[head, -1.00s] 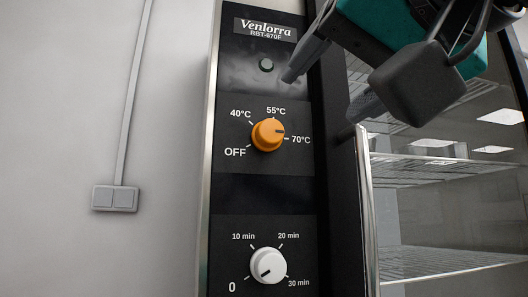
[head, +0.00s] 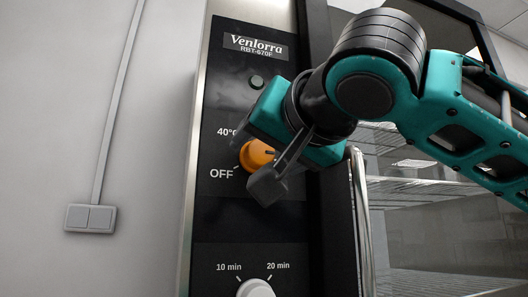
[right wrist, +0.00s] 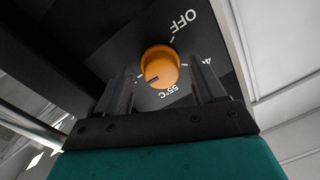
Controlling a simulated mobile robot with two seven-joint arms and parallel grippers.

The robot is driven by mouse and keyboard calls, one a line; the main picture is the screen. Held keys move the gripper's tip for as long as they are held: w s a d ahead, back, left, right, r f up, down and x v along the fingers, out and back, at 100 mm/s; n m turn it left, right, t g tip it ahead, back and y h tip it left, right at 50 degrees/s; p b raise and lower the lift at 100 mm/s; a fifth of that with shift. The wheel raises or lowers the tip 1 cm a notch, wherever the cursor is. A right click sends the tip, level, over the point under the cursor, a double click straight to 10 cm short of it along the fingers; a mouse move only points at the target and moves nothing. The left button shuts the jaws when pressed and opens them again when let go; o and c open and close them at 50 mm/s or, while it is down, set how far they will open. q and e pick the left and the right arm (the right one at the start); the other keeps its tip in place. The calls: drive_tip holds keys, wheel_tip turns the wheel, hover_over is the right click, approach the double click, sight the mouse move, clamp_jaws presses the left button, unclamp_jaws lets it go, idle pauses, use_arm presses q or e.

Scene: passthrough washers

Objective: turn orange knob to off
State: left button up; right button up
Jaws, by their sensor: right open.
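The orange knob (head: 257,154) is on the dark front panel (head: 217,197), partly covered by my right gripper in the head view. It shows whole in the right wrist view (right wrist: 161,67). Its dark pointer mark faces right in the head view, away from the OFF label (head: 221,174). My right gripper (head: 276,150) is open at the knob. In the right wrist view its two fingers (right wrist: 163,88) stand on either side of the knob with gaps visible; I cannot tell whether either touches it. The 70°C label is hidden. My left gripper is not in view.
A vertical metal handle (head: 360,225) stands right of the panel, close to my right arm. A wall switch (head: 90,218) is at left.

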drive_tip(key=shift+w+a, duration=0.25)
drive_tip(key=shift+w, duration=0.25)
drive_tip(key=c, duration=1)
drive_tip(key=shift+o, duration=0.2)
